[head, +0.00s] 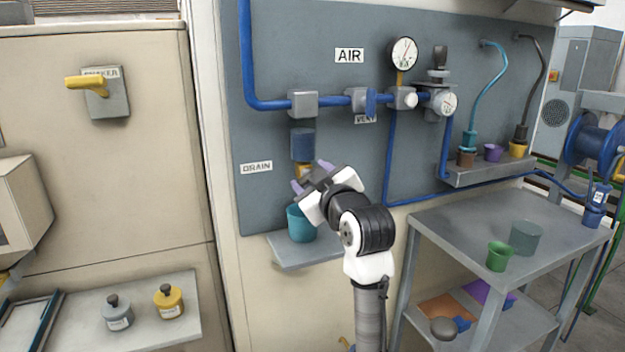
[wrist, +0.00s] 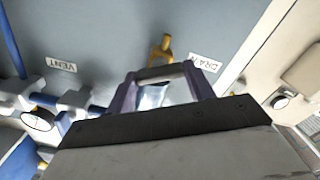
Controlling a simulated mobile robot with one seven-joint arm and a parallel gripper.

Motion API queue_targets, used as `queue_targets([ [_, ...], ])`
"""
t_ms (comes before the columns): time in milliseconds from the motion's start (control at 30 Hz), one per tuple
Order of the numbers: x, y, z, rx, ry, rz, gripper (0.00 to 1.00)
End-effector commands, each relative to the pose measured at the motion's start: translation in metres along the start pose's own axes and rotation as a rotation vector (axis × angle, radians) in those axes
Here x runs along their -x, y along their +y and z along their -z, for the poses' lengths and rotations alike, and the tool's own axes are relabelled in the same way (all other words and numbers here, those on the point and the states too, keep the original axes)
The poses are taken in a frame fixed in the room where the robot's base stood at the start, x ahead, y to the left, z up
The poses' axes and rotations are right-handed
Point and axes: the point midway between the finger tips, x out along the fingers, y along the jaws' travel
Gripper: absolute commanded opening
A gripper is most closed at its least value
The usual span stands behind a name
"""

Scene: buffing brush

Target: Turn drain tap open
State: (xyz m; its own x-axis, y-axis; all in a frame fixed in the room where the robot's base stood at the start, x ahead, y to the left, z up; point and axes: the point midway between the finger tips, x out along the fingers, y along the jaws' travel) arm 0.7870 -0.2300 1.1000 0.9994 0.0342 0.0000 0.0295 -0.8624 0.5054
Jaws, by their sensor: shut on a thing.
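The drain tap (head: 303,171) is a yellow piece under the blue filter cylinder (head: 303,144), right of the DRAIN label (head: 257,167). My gripper (head: 311,176) is at it and covers much of it in the head view. In the wrist view the yellow tap part (wrist: 160,48) shows just beyond the purple fingertips of my gripper (wrist: 160,70). The fingers stand apart with something between them; my gripper is shut on the tap. The exact contact and the tap's handle angle are hard to see.
A teal cup (head: 299,224) stands on a small shelf (head: 290,252) below the tap, close to my gripper. Blue air pipes (head: 389,160) run to the right. A yellow breaker handle (head: 86,82) is at left.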

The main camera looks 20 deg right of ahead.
Motion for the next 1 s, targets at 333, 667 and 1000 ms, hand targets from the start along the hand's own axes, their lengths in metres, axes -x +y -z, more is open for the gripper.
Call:
queue_targets([
  [333, 0.0, 0.0, -0.001, -0.001, -0.001, 0.001, 0.75],
  [667, 0.007, 0.0, -0.001, -0.002, 0.0, -0.002, 0.75],
  [1000, 0.076, 0.0, -0.002, 0.0, 0.001, -0.004, 0.75],
])
